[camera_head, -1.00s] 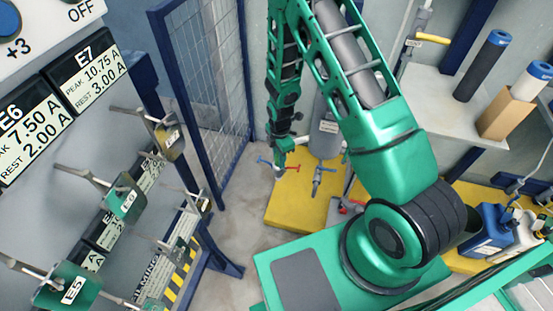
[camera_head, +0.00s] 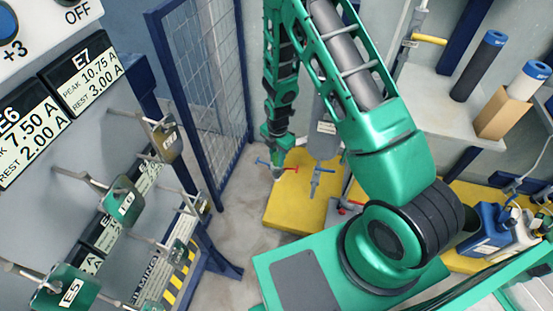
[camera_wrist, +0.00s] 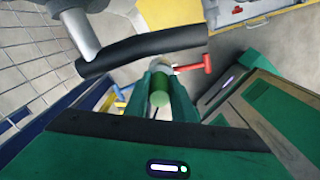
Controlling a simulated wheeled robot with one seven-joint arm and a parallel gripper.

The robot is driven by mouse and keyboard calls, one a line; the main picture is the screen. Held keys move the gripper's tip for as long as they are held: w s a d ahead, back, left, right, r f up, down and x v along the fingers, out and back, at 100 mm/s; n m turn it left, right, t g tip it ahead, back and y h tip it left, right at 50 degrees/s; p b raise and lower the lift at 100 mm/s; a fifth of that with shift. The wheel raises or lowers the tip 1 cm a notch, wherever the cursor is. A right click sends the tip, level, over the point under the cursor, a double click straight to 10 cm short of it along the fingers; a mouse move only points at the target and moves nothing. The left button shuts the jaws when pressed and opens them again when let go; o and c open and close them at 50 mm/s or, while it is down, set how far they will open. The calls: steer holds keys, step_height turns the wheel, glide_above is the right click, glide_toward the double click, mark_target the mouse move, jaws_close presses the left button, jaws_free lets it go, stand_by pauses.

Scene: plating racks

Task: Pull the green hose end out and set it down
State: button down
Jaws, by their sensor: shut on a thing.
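My gripper (camera_wrist: 160,92) is shut on the green hose end (camera_wrist: 160,98), a short green cylinder between the two green fingers in the wrist view. The hose end is too small to make out there. Whether it still sits in a fitting is hidden by the fingers in the wrist view.
A blue-handled valve (camera_head: 317,180) stands on the platform to the right. A black curved hose or sleeve (camera_wrist: 140,50) crosses beyond the fingers. A blue mesh fence (camera_head: 205,90) stands left, with open floor below. Labelled hanging racks (camera_head: 120,203) fill the left side.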

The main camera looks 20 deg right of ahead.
steer(key=shift+r, duration=2.25)
